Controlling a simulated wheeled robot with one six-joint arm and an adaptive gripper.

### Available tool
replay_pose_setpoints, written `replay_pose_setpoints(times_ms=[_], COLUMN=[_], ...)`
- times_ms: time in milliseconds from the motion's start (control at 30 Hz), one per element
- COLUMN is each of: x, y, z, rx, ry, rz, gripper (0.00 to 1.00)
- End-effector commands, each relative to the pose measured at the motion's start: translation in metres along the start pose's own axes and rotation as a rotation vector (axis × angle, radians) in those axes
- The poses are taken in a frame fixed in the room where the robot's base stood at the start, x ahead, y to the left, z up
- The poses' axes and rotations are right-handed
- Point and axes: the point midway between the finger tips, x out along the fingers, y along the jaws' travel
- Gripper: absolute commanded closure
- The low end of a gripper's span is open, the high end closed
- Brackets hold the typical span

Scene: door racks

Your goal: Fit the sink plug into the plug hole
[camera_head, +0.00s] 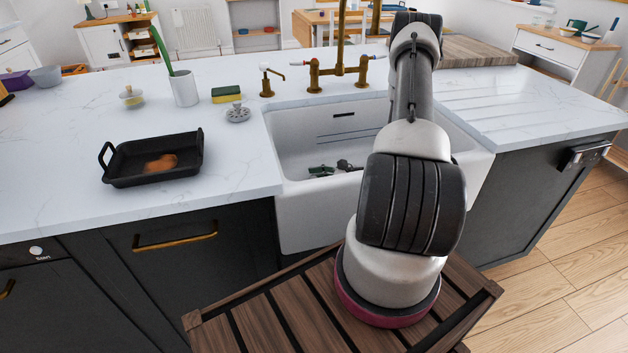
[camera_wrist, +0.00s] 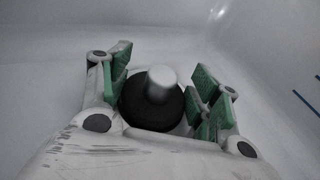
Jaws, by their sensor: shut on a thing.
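In the wrist view the sink plug (camera_wrist: 145,112) is a black disc with a pale grey knob standing up from its middle. My gripper (camera_wrist: 162,78) has its green-padded fingers on either side of it and is shut on it. In the head view my gripper (camera_head: 332,170) is down inside the white sink (camera_head: 294,150), low in the basin, partly hidden by my arm. I cannot tell whether the plug touches the sink floor. The plug hole does not show in either view.
A brass tap (camera_head: 340,70) stands behind the basin. On the left counter are a black roasting pan (camera_head: 120,168), a grey strainer (camera_head: 238,113), a sponge (camera_head: 226,94) and a white cup (camera_head: 184,90). The sink walls rise around my gripper. The right drainboard (camera_head: 500,100) is clear.

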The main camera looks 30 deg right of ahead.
Motion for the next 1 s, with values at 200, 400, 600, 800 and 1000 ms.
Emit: replay_pose_setpoints(times_ms=[200, 400, 600, 800, 1000], x=[0.001, 0.001, 0.0, -0.008, -0.02], y=[0.0, 0.0, 0.0, -0.001, -0.001], z=[-0.002, -0.002, 0.0, 0.026, 0.066], rx=[0.0, 0.0, 0.0, -0.004, -0.003], ry=[0.0, 0.0, 0.0, 0.0, 0.0], rz=[0.0, 0.0, 0.0, -0.001, -0.001], gripper=[0.18, 0.13, 0.13, 0.13, 0.13])
